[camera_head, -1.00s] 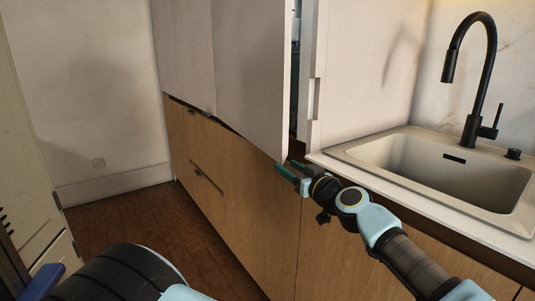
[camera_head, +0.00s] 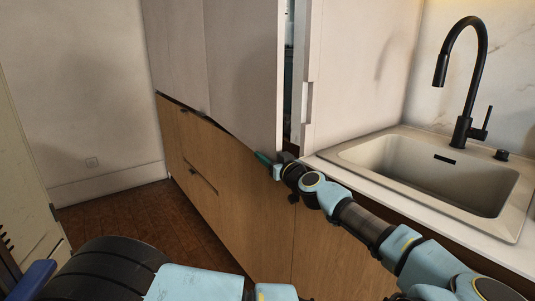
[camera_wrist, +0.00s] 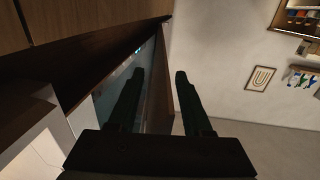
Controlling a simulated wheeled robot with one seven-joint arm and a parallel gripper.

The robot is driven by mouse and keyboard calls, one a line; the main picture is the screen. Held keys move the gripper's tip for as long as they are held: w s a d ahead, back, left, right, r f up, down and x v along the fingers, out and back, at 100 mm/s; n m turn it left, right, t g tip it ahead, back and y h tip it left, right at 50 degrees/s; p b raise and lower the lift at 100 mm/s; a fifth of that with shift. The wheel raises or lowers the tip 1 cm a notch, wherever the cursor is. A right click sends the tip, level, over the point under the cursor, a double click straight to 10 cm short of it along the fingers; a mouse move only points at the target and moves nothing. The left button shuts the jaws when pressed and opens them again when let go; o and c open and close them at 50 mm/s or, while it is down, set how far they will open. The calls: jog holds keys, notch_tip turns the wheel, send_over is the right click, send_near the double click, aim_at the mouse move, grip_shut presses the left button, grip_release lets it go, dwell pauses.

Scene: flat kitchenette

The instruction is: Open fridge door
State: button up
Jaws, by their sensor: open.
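The fridge door (camera_head: 242,75) is the tall pale panel in the head view. It stands slightly ajar, with a narrow dark gap (camera_head: 289,75) along its right edge showing a bit of the interior. My gripper (camera_head: 264,158) is at the door's lower right corner, with its green fingertips partly hidden there. In the wrist view my gripper (camera_wrist: 156,88) has its two dark fingers apart, with nothing clearly held between them. A dark edge and a bluish surface lie by the left finger. I cannot tell whether a finger touches the door.
Wooden lower cabinets (camera_head: 230,195) run below the door. The counter with a beige sink (camera_head: 430,170) and black faucet (camera_head: 468,80) is on the right. Open wooden floor (camera_head: 120,215) lies to the left. A framed picture (camera_wrist: 261,79) hangs on the far wall.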

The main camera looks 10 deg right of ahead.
jog(key=shift+c, duration=0.3)
grip_shut()
dwell(1.1)
